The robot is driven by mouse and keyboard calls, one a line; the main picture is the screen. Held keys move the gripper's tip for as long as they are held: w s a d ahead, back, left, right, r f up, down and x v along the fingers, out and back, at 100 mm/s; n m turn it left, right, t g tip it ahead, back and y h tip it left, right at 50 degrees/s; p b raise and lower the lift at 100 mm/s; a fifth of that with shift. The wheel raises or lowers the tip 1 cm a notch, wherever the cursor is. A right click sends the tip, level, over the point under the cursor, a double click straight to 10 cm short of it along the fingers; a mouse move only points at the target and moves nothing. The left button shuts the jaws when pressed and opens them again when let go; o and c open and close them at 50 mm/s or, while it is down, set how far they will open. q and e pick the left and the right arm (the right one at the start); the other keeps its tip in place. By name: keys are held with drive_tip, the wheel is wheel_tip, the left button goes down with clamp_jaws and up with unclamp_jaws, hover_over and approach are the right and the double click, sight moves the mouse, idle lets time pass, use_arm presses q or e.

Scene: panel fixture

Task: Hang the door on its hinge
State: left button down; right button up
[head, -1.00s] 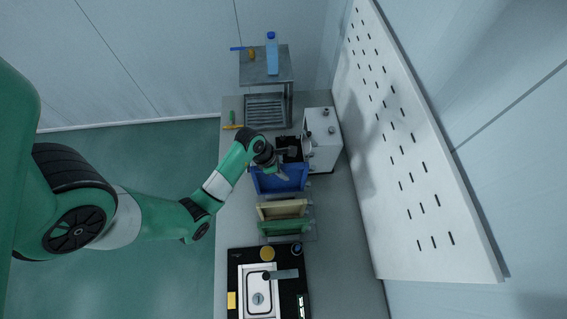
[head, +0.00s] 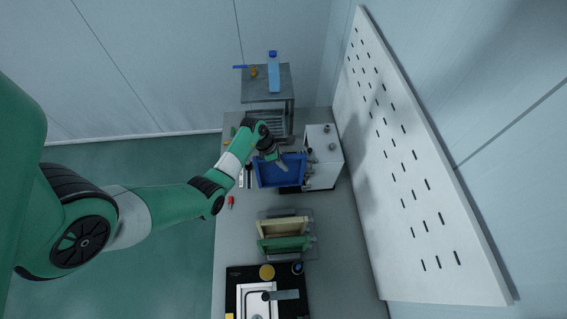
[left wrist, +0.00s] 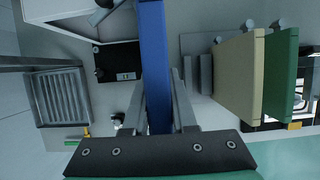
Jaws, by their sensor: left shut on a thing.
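My left gripper (head: 277,163) is shut on the blue door (head: 290,172), a flat panel held above the bench. In the left wrist view the blue door (left wrist: 155,60) stands edge-on between the fingers (left wrist: 160,100). A white cabinet (head: 326,168) with grey knobs or pins stands just right of the door. In the left wrist view the white cabinet (left wrist: 100,28) is at the upper left, with a dark block (left wrist: 120,62) beside it. I cannot tell whether the door touches the cabinet, and the hinge fit is not clear. My right gripper is not in view.
A rack holds a cream panel (head: 283,227) and a green panel (head: 284,244). A metal stand (head: 264,84) with a blue bottle (head: 274,76) is at the far end. Small tools lie left of the door; a slotted white board (head: 400,170) stands right.

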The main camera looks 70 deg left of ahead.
sight(283, 175)
use_arm(q)
wheel_tip(283, 175, down, 6)
drive_tip(key=b, duration=0.4)
drive_tip(key=shift+r, duration=0.15)
drive_tip(key=shift+p, duration=0.45)
idle(1.5)
drive_tip(key=shift+f+b, duration=1.4)
drive_tip(key=shift+f, duration=0.35)
drive_tip(key=c, duration=0.6)
unclamp_jaws()
drive_tip(key=shift+c, duration=0.2)
drive_tip(key=p+v, duration=0.3)
drive_tip(key=v, duration=0.8)
drive_tip(key=shift+s+r, duration=0.2)
drive_tip(key=shift+r, duration=0.05)
